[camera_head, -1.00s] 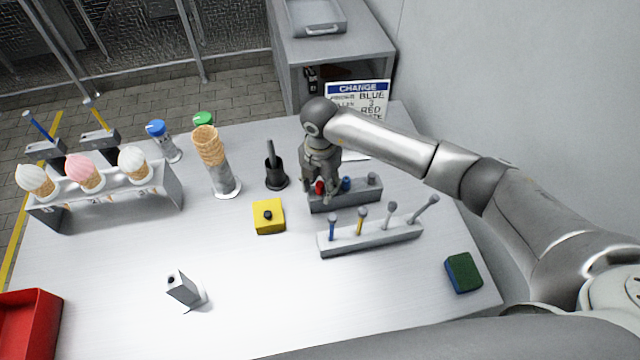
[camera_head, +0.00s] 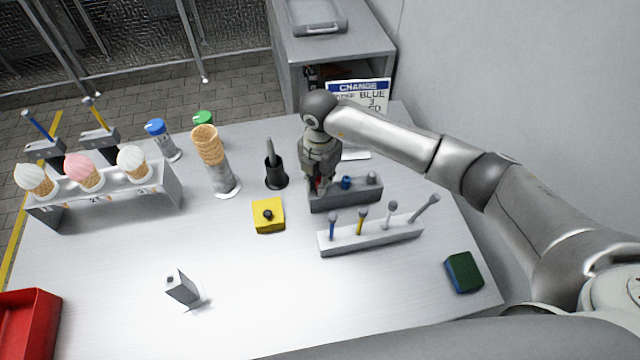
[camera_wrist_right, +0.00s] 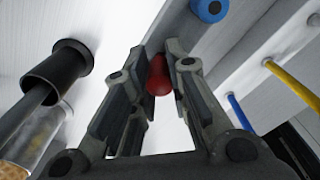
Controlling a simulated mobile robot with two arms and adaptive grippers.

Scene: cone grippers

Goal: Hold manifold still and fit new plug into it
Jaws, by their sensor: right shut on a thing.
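My right gripper (camera_head: 318,184) is at the left end of a dark grey block (camera_head: 345,197), shut on a red plug (camera_wrist_right: 158,76). The fingers hide most of this plug in the head view. A blue plug (camera_head: 346,182) and a grey plug (camera_head: 372,177) stand in the same block. The blue one also shows in the right wrist view (camera_wrist_right: 209,9). A small light grey upright block (camera_head: 181,288) with a dark hole in its top stands at the front left; it may be the manifold, but I cannot tell for certain. My left gripper is not in view.
A light rack (camera_head: 375,239) with several coloured sticks stands just in front. A yellow block (camera_head: 269,217), a black holder (camera_head: 276,179) and a cone stack (camera_head: 210,146) stand left of the gripper. A sponge (camera_head: 463,272) lies right, a red bin (camera_head: 28,318) left. The front middle is clear.

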